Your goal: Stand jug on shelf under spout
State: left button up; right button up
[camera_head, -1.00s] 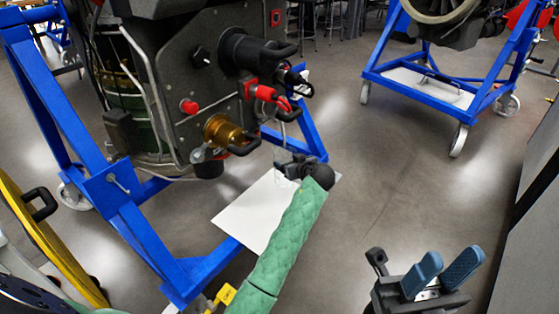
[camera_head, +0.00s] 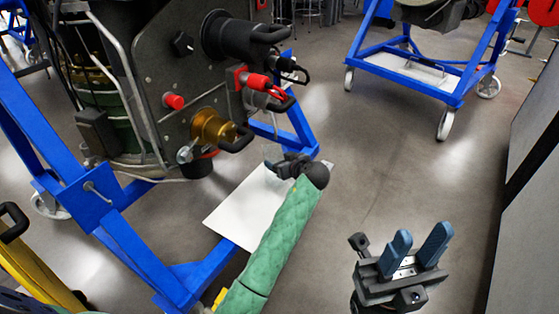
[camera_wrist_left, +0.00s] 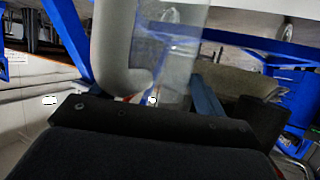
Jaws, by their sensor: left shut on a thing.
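The jug (camera_wrist_left: 180,55) is clear, with a pale curved handle-like part, and shows in the left wrist view just ahead of my left gripper (camera_wrist_left: 165,103). My left gripper is shut on it; the exact grip is hard to see. In the head view, my left gripper (camera_head: 283,163) is at the end of the green-sleeved arm, over the far part of the white shelf (camera_head: 245,215), and hides most of the jug. A brass fitting with a black lever (camera_head: 213,128) and a dark downward outlet (camera_head: 196,168) sit above and left of the shelf. My right gripper (camera_head: 420,248) is open and empty.
The blue stand frame (camera_head: 130,240) carries the turbine (camera_head: 150,100) and borders the shelf. A second blue stand (camera_head: 420,75) on wheels is at the back right. A grey panel (camera_head: 530,190) rises at the right edge. The floor between is clear.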

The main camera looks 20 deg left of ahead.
pick_arm(q)
jog(key=shift+f, duration=0.65)
jog(key=o, duration=1.5)
jog(key=shift+c, duration=0.2)
jog(key=shift+r, duration=0.1)
